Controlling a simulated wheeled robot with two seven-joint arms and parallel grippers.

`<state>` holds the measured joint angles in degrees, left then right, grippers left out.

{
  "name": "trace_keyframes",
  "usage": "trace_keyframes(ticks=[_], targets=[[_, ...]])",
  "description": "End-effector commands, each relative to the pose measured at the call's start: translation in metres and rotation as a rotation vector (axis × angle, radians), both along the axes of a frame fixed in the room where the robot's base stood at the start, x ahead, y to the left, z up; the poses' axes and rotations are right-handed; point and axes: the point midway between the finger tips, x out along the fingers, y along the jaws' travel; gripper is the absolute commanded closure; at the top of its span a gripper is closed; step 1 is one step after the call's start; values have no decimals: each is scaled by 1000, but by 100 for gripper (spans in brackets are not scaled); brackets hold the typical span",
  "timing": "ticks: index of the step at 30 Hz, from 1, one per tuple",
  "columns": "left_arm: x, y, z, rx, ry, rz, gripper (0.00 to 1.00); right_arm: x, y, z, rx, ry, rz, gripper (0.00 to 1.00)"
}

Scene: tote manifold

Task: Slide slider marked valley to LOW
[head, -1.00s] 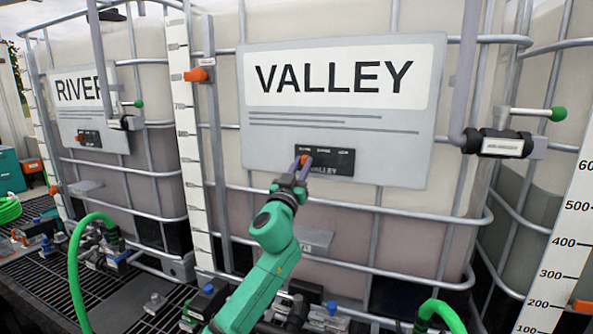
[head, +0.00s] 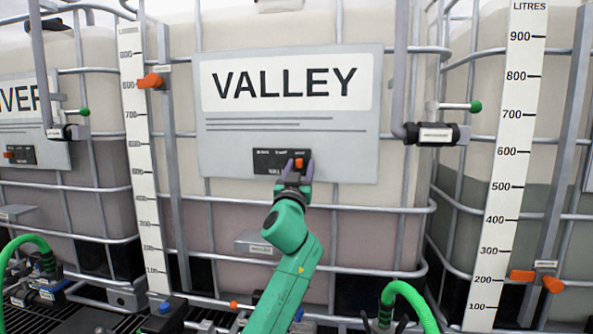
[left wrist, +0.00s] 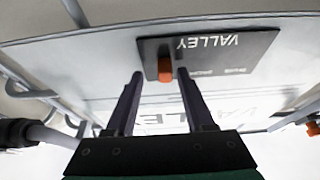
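The valley slider is a dark plate (head: 270,168) marked VALLEY below the large VALLEY sign. Its orange knob (head: 298,163) stands at the right end of the plate, under the rightmost small label, which is too blurred to read. My left gripper (head: 297,172) reaches up from below with its fingers on either side of the knob. In the left wrist view the plate (left wrist: 225,55) is upside down. The knob (left wrist: 165,70) lies between the open fingers (left wrist: 159,76), close to the right one, with a wider gap to the left one. My right gripper is out of view.
A tank with a RIVER sign (head: 30,105) and its own slider plate (head: 19,155) stands at left. A valve with a green-tipped lever (head: 475,106) is right of the sign. Metal cage bars surround the tanks. Litre scales (head: 505,170) stand between them.

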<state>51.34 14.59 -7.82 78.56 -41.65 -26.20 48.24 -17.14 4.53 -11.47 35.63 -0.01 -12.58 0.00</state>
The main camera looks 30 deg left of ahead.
Motion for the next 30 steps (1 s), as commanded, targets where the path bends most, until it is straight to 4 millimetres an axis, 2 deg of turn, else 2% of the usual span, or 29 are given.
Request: trace_keyframes(ticks=[8, 13, 17, 24, 27, 30], targets=[[-1, 1, -2, -2, 2, 3, 48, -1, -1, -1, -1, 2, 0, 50], [-13, -4, -10, -1, 1, 3, 48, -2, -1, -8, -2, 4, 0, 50], [-35, -13, -24, -2, 2, 0, 48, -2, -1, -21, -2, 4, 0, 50], [-94, -35, -52, -1, 3, -2, 48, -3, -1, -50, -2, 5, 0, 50], [-112, -41, -58, -1, 4, -1, 48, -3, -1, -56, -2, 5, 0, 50], [-121, -45, -60, -1, 5, -1, 48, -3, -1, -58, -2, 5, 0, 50]])
